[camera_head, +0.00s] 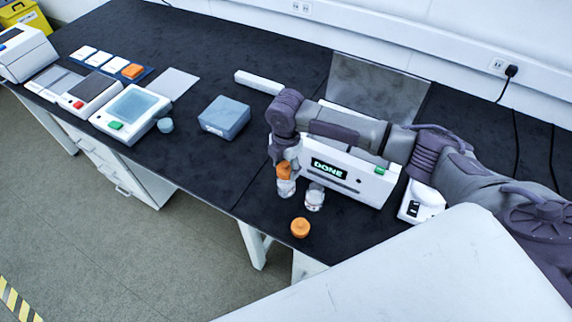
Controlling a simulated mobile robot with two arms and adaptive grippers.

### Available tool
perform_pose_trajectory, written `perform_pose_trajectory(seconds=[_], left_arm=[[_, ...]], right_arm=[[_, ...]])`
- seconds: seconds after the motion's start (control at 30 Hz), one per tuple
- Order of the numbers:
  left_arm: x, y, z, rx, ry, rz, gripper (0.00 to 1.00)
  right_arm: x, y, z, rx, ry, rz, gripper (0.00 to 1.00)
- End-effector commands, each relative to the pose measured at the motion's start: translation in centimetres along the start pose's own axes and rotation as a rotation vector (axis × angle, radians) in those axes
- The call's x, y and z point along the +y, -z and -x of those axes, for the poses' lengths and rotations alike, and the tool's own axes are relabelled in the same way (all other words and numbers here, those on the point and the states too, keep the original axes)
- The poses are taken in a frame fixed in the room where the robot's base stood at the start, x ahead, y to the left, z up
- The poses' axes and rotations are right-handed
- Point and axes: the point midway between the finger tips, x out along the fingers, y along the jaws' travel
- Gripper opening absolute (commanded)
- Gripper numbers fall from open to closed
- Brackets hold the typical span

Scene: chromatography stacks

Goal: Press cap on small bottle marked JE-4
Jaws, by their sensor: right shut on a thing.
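My right gripper (284,162) points down and is shut on an orange cap (283,172). The cap is at the top of a small clear bottle (286,188) with a pale label; I cannot tell whether it is seated on the neck or just above it. A second small bottle (314,200) stands upright to the right, with no orange cap on it. Another orange cap (300,228) lies on the black bench in front of the bottles. The bottle markings are too small to read, so I cannot tell which is JE-4. My left gripper is not in view.
A white device reading DONE (342,172) stands right behind the bottles. A grey-blue box (225,116) sits to the left, with a white instrument (131,112) further left. The bench (215,165) is clear between box and front edge. A small white device (421,203) stands right.

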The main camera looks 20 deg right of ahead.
Motion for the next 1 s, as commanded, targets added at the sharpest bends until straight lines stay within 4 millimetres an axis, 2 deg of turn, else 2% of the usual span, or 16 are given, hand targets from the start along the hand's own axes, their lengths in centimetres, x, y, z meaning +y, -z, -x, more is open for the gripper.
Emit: perform_pose_trajectory(seconds=[1.0], left_arm=[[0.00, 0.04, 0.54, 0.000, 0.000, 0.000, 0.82]], right_arm=[[0.01, 0.01, -0.28, 0.000, 0.000, 0.000, 0.31]])
